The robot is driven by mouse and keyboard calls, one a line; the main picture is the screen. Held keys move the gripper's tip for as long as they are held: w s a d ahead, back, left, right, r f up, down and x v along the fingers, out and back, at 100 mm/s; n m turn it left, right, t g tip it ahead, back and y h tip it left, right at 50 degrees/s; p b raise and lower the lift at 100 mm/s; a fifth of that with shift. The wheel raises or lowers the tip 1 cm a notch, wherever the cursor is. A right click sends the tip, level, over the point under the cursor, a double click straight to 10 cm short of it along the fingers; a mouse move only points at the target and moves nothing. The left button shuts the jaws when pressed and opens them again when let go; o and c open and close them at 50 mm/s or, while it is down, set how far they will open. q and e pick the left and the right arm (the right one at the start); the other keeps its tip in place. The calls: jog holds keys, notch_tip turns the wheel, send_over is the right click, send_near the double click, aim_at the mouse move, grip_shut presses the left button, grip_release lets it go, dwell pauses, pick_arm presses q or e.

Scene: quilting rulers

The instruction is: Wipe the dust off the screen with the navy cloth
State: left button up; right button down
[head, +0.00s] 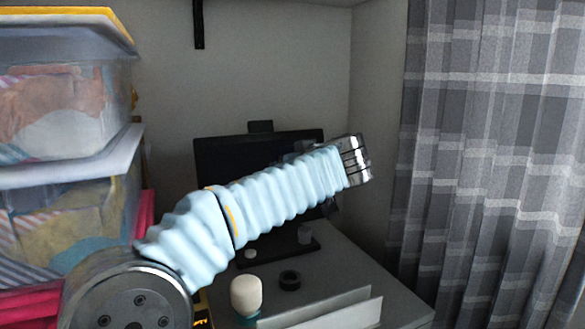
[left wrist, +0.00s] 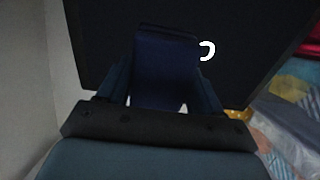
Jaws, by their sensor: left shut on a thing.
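The screen (head: 230,155) is a dark monitor standing at the back of the table, partly covered by my left arm in the head view. It fills much of the left wrist view (left wrist: 105,35), with a small white curved mark (left wrist: 208,50) on it. My left gripper (left wrist: 163,88) is shut on the navy cloth (left wrist: 165,60), which is in front of the screen; I cannot tell whether it touches. The gripper and cloth are mostly hidden behind my arm in the head view. Dust is too faint to make out. My right gripper is not in view.
Clear storage bins (head: 65,110) of fabric are stacked at the left. A grey plaid curtain (head: 490,150) hangs at the right.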

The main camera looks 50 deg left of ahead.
pick_arm(q)
jog(key=shift+b+x, duration=0.3)
jog(key=shift+x, duration=0.5)
dwell(0.9)
jog(key=shift+w+d, duration=0.15)
jog(key=shift+w, duration=0.45)
jog(key=shift+s, duration=0.1)
jog(key=shift+s+a, duration=0.2)
jog(key=shift+s, duration=0.4)
jog(key=shift+s+a, duration=0.15)
jog(key=shift+s, duration=0.4)
jog(key=shift+w, duration=0.1)
jog(key=shift+w+d, duration=0.2)
jog(key=shift+w, duration=0.4)
jog(key=shift+w+d, duration=0.2)
jog(key=shift+w, duration=0.4)
